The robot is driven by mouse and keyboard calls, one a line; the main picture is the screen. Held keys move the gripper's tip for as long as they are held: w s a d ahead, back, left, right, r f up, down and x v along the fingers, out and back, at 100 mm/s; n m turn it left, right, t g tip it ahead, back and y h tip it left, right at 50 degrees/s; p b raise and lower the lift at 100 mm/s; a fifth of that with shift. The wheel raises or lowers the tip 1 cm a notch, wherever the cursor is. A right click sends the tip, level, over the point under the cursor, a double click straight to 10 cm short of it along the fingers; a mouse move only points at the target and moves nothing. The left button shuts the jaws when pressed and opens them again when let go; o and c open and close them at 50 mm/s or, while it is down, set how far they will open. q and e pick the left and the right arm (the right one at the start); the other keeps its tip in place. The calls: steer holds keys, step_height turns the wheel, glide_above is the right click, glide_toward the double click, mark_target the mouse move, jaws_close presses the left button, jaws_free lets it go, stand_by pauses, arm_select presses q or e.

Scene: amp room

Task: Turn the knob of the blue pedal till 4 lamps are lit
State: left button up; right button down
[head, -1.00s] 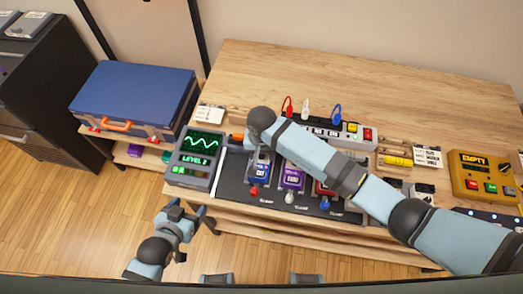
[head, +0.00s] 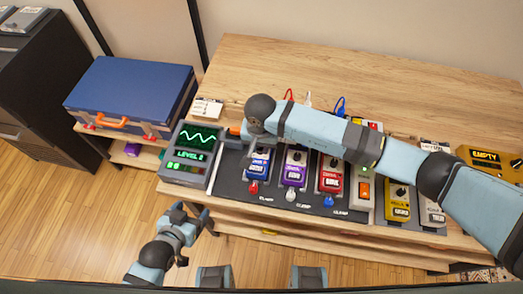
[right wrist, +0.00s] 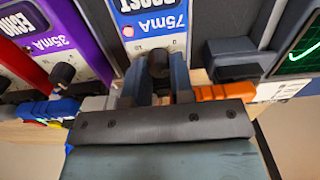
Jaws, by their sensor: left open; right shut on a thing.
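The blue pedal (head: 258,170) stands on the dark board at the left of the pedal row. In the right wrist view, its blue face (right wrist: 150,18) reads "BOOST" and "75mA", upside down. My right gripper (right wrist: 158,60) is shut on its dark knob (right wrist: 158,64), one finger on each side. In the head view my right arm partly covers the pedal's top. The meter (head: 190,153) at the left shows a green wave and "LEVEL 2", with a row of green lamps (head: 176,166) lit at its left part. My left gripper (head: 190,211) is open and empty in front of the table.
A purple pedal (head: 294,168) and a red pedal (head: 331,177) stand right of the blue one; the purple one's knob (right wrist: 63,73) is close to my right gripper. A yellow pedal (head: 397,205) stands further right. A blue case (head: 130,92) is at the left. The table's back is clear.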

arm_select(q)
step_height(320, 180, down, 2)
steer(key=shift+w+b, duration=0.1)
steer(key=shift+b, duration=0.45)
arm_select(e)
steer(key=shift+f+m, duration=0.3)
arm_select(q)
steer(key=shift+a+f+b, duration=0.15)
steer(key=shift+f+b, duration=0.35)
steer(key=shift+b, duration=0.05)
arm_select(e)
steer(key=shift+s+m, duration=0.2)
steer(key=shift+m, duration=0.6)
arm_select(q)
steer(key=shift+w+f, duration=0.1)
arm_select(e)
steer(key=shift+r+m, duration=0.1)
steer(key=shift+m, duration=0.3)
steer(key=shift+s, duration=0.1)
steer(key=c, duration=1)
jaws_free()
arm_select(q)
steer(key=shift+a, duration=0.15)
